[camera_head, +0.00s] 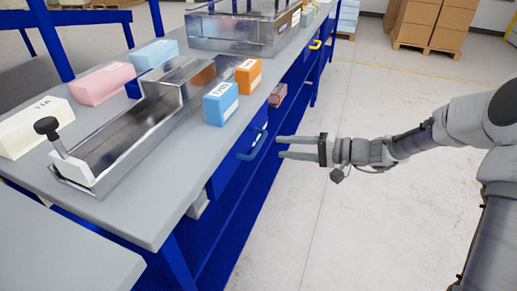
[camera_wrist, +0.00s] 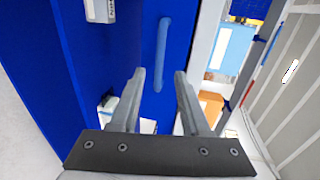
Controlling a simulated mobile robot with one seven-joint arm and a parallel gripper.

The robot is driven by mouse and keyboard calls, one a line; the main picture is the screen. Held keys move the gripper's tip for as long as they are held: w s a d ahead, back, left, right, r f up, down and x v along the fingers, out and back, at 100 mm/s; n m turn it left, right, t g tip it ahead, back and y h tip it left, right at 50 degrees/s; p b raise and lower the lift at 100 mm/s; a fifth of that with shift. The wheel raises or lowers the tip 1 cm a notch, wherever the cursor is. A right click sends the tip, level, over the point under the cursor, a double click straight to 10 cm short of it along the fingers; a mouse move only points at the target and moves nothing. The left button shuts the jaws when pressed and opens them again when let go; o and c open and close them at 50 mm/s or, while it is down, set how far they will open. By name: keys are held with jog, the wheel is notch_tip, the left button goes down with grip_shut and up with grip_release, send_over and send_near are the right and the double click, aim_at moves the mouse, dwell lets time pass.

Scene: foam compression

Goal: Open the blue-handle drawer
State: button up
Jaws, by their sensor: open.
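The blue-handle drawer (camera_head: 226,163) sits under the front edge of the workbench, and its front looks closed. Its curved blue handle (camera_head: 254,146) sticks out from the drawer front. In the wrist view the handle (camera_wrist: 162,52) stands upright in the picture, ahead of the fingertips and roughly between their lines. My gripper (camera_head: 279,147) is open and empty, with its fingers pointing left toward the handle. A small gap shows between the fingertips and the handle. In the wrist view my gripper (camera_wrist: 160,75) has both fingers apart, with the handle beyond them.
On the grey benchtop (camera_head: 150,215) are a metal tray (camera_head: 105,178) with a black knob, a blue block (camera_head: 221,103) and an orange block (camera_head: 248,76). A yellow handle (camera_head: 315,44) is farther along the bench. The floor (camera_head: 310,215) beside the bench is clear.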

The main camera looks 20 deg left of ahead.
aim_at(258, 143)
jog(key=b+x, duration=0.1)
jog(key=x, duration=0.7)
jog(key=shift+w+a+f+b, duration=0.1)
jog(key=shift+a+b, duration=0.15)
jog(key=shift+b, duration=0.05)
grip_shut()
dwell(1.0)
